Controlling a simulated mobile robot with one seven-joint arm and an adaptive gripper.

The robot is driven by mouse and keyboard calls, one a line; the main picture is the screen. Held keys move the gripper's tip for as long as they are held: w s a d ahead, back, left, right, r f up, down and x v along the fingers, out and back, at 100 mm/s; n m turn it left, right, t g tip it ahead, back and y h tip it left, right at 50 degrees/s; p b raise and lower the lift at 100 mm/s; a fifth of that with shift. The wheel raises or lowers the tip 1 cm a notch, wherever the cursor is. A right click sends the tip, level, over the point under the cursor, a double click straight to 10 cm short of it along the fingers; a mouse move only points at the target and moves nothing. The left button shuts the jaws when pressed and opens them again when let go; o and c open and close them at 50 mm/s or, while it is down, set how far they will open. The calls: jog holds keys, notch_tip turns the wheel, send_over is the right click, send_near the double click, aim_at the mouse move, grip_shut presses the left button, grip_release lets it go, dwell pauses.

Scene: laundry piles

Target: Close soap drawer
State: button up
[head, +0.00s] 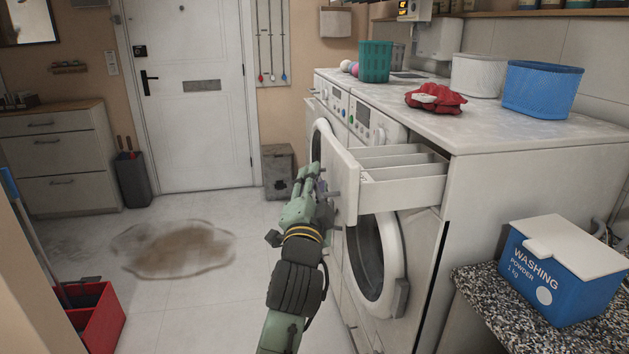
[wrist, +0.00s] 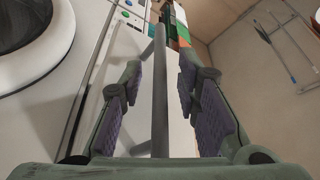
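The soap drawer (head: 405,184) is pulled far out of the nearer washing machine (head: 447,250), and its divided compartments show from above. Its white front panel (head: 340,177) faces left. My green gripper (head: 314,180) is at the outer side of this panel. In the wrist view a grey bar handle (wrist: 160,95) runs between the two fingers of my gripper (wrist: 160,78). The fingers stand apart with a gap on each side of the bar, so the gripper looks open around it. Contact with the panel cannot be told.
Another washing machine (head: 334,97) stands beyond. A red cloth (head: 436,98), green basket (head: 376,61) and blue basket (head: 541,89) are on top. A washing powder box (head: 560,275) sits on a speckled counter at right. A brown puddle (head: 178,248) lies on the otherwise mostly clear floor.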

jog(key=shift+c, duration=0.2)
grip_shut()
dwell(0.6)
